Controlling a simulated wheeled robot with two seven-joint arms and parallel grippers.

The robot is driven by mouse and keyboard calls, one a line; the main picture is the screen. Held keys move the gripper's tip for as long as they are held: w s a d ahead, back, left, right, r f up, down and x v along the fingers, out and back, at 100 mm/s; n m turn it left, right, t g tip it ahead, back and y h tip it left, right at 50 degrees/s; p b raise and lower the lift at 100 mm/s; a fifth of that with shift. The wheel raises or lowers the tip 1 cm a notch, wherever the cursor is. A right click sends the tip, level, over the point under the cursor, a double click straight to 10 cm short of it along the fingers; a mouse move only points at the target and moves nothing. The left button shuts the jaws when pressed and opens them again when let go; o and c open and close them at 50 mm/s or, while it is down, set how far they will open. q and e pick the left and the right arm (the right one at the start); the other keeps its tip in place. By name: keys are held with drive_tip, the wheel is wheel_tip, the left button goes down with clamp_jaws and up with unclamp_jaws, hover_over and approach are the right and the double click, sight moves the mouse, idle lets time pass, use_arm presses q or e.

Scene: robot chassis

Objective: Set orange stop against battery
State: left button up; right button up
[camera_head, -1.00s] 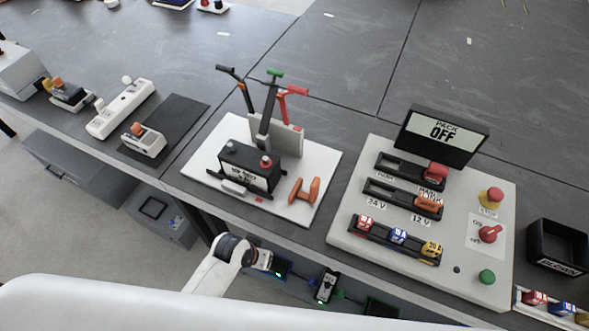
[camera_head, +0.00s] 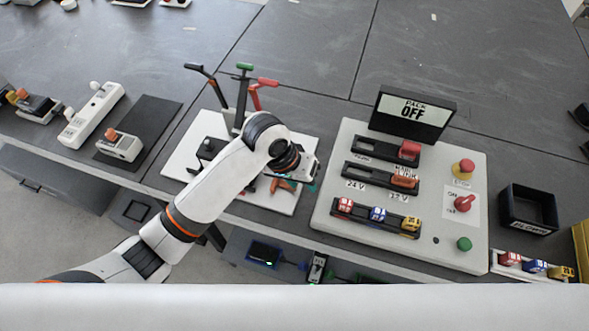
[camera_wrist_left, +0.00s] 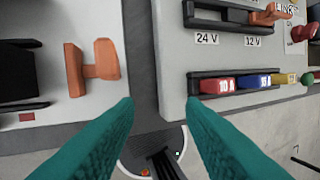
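The orange stop (camera_head: 286,186) is an H-shaped piece on the white plate (camera_head: 270,203) in the head view, partly covered by my left gripper (camera_head: 312,176). The stop also shows whole in the wrist view (camera_wrist_left: 101,66), left of the fingers and apart from them. The black battery (camera_head: 209,147) is mostly hidden behind my left arm. Its dark side shows at the left edge of the wrist view (camera_wrist_left: 18,75), with a gap between it and the stop. My left gripper's teal fingers (camera_wrist_left: 159,100) are spread and empty, over the gap beside the plate. My right gripper is not in view.
Black, green and red handled levers (camera_head: 243,95) stand behind the battery. The panel (camera_head: 335,185) with sliders and coloured blocks lies to the right, under a "PACK OFF" sign (camera_head: 412,112). A black bin (camera_head: 527,209) stands farther right.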

use_arm(q)
drive_tip(key=w+a+r+y, duration=0.2)
drive_tip(key=w+r+y, duration=0.2)
drive_tip(key=w+r, duration=0.25)
drive_tip(key=shift+n+g, duration=0.3)
drive_tip(key=f, duration=0.3)
drive_tip(key=f+p, duration=0.1)
drive_tip(key=f, duration=0.3)
drive_tip(key=s+f, duration=0.1)
drive_tip(key=f, duration=0.3)
drive_tip(key=shift+d+f, duration=0.25)
drive_tip(key=shift+d, duration=0.05)
clamp_jaws()
